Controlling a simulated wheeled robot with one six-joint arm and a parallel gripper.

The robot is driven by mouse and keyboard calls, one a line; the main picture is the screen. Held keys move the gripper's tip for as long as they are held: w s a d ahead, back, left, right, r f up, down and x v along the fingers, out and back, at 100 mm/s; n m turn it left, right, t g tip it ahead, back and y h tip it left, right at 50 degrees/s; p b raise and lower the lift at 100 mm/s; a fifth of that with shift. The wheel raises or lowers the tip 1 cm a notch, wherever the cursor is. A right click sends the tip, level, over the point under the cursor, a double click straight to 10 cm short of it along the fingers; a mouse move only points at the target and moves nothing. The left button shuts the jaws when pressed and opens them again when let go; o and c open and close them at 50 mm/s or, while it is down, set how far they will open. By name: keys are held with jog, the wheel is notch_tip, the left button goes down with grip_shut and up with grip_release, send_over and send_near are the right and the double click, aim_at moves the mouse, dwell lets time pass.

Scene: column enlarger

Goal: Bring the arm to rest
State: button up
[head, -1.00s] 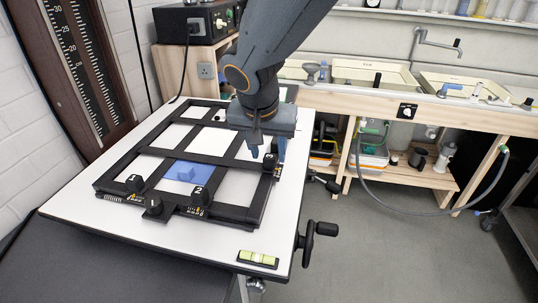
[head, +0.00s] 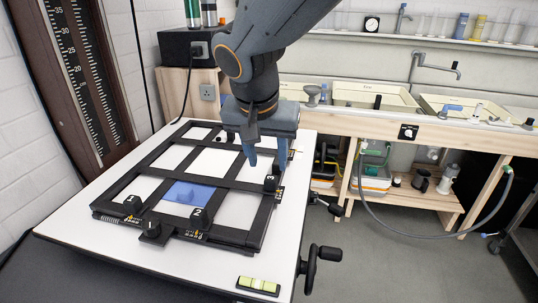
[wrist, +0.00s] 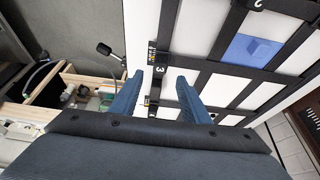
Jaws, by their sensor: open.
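My gripper (head: 267,163) hangs from my dark grey arm above the right side of the black framed easel (head: 222,177). Its two blue fingers are apart with nothing between them. In the head view the fingers overlap the area just behind the black knob marked 3 (head: 271,183). In the wrist view the open gripper (wrist: 159,78) has knob 3 (wrist: 158,70) showing between and beyond its fingertips. It looks apart from the knob, though the exact gap is hard to judge.
A blue patch (head: 178,191) shows in one opening. A spirit level (head: 258,285) lies at the board's front right. A crank (head: 318,258) sticks out at right.

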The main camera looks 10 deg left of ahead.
jog(key=s+d+f+g, duration=0.1)
jog(key=s+d+f, duration=0.1)
jog(key=d+f, duration=0.3)
jog(key=s+d+f+g, duration=0.1)
jog(key=d+f, duration=0.4)
jog(key=d, duration=0.8)
jog(key=s+d+f+n+g+b, duration=0.1)
jog(key=s+d+f, duration=0.2)
jog(key=d, duration=0.6)
notch_tip(320, 180, down, 2)
jog(key=shift+s+d, duration=0.25)
jog(key=shift+d, duration=0.15)
